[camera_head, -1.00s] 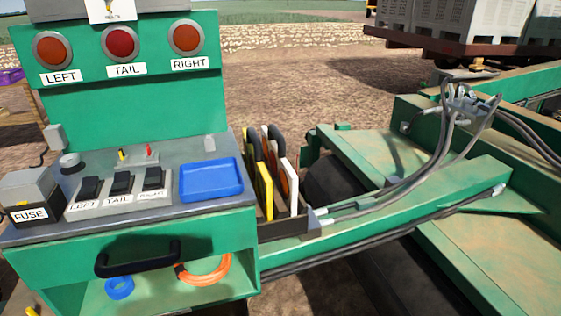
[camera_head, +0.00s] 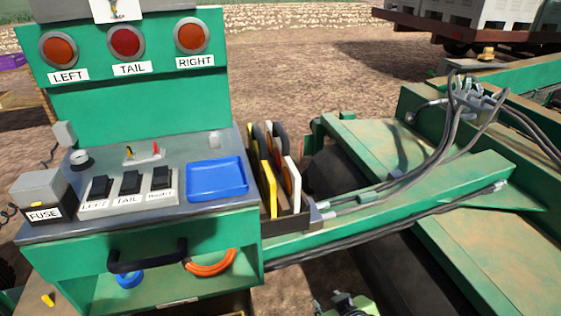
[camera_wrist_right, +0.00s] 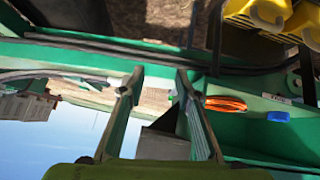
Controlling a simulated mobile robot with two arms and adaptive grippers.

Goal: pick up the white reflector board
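The white reflector board (camera_head: 291,184) stands upright at the right front of a dark rack (camera_head: 284,225) beside the control desk. A yellow board (camera_head: 267,189) stands just left of it, and other boards with dark, white and orange parts stand behind. My right gripper (camera_head: 345,302) shows at the bottom edge, below and right of the rack and apart from the boards. In the right wrist view my right gripper (camera_wrist_right: 158,78) has its two fingers spread, with nothing held between them. I cannot make out the white board in that view. My left gripper is not in view.
The green desk carries a blue tray (camera_head: 217,179), switches and a fuse box (camera_head: 42,195). Its open shelf holds an orange coil (camera_head: 211,264) and a blue roll (camera_head: 130,280). A green beam (camera_head: 420,192) with grey hoses (camera_head: 400,185) runs right of the rack.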

